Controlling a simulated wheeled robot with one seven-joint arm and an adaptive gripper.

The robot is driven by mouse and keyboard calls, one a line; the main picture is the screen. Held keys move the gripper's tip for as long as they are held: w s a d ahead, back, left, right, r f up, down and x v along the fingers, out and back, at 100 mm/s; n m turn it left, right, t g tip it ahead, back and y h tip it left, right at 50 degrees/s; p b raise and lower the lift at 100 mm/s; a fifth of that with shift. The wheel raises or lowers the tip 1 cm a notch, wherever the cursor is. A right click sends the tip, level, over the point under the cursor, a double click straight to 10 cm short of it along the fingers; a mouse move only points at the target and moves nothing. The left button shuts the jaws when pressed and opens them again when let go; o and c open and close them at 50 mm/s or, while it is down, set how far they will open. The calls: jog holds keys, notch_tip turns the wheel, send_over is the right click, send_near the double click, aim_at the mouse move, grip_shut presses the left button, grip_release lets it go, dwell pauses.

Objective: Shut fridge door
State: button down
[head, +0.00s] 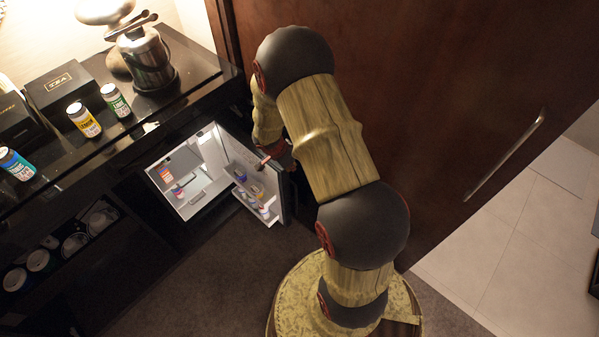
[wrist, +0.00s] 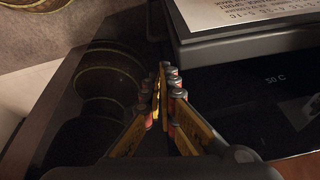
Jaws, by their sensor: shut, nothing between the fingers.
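The small fridge (head: 196,172) stands open under the dark counter, its white interior lit. Its door (head: 286,203) is swung out to the right, with small bottles and cans on the inner door shelves. My gripper (head: 264,160) is at the upper edge of the door, partly hidden by my arm; I cannot tell whether it touches. In the wrist view my gripper (wrist: 163,72) has its fingertips together with nothing between them.
The counter (head: 150,103) holds a yellow-labelled can (head: 84,120), a green-labelled can (head: 115,100), a black box (head: 60,87) and an ice bucket (head: 147,60). Cups stand on a low shelf at left. A brown wooden panel (head: 440,100) is behind my arm. Carpet before the fridge is clear.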

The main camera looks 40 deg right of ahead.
jog(key=s+b+x, duration=0.2)
jog(key=b+x, duration=0.4)
jog(key=x, duration=0.5)
jog(key=shift+f+g, duration=0.4)
jog(key=shift+f, duration=0.1)
jog(key=shift+s+a, duration=0.15)
